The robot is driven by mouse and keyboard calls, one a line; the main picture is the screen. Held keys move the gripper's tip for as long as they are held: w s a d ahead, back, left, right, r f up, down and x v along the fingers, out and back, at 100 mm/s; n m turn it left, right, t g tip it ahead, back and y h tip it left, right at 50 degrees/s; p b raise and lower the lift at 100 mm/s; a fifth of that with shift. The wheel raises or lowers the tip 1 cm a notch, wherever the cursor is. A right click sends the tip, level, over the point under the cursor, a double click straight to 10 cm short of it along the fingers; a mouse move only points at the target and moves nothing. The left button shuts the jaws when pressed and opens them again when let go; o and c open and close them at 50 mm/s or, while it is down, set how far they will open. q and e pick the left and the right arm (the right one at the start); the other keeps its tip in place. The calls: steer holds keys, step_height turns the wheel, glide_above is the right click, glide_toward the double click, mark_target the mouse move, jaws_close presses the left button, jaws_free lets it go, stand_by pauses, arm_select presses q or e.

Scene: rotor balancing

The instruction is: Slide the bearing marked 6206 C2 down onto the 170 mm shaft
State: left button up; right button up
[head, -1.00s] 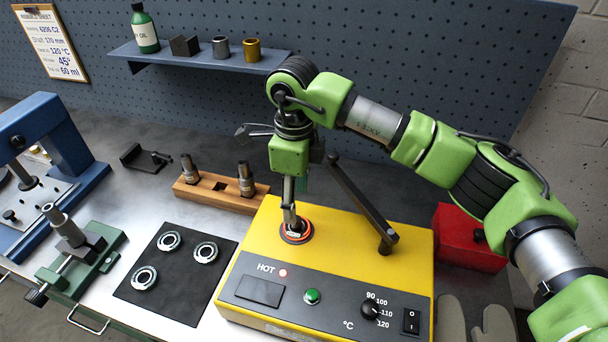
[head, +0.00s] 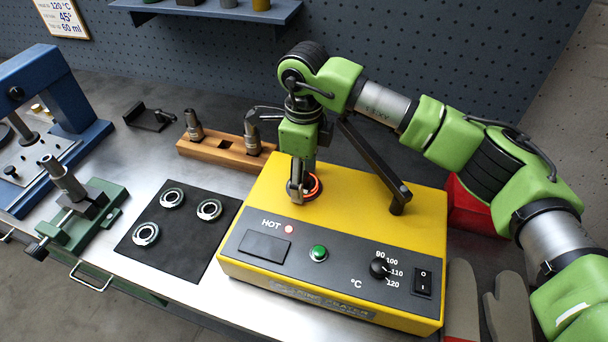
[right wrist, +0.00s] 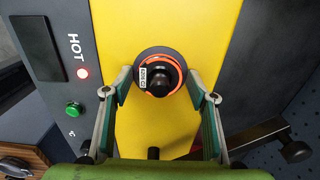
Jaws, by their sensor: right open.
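The bearing (head: 314,187) sits on the yellow heater with a glowing orange ring around it. In the right wrist view the bearing (right wrist: 143,78) carries a small white label that seems to read 6206 C2; a dark post stands through its middle. My right gripper (head: 299,190) is open and low over the heater, its fingertips (right wrist: 159,82) on either side of the bearing with gaps visible. A steel shaft (head: 62,175) stands in the green vise at left; its length cannot be read. My left gripper is not in view.
The yellow heater (head: 260,215) has a HOT lamp lit and a dark bar (head: 370,160) beside my gripper. Three bearings lie on a black mat (head: 185,245). A wooden block (head: 215,155) holds two shafts. A blue press (head: 75,100) stands left; gloves (head: 505,305) lie right.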

steer(key=c, duration=0.9)
steer(key=shift+o, duration=0.2)
steer(key=shift+r+p, duration=1.1)
steer(key=shift+r, duration=1.95)
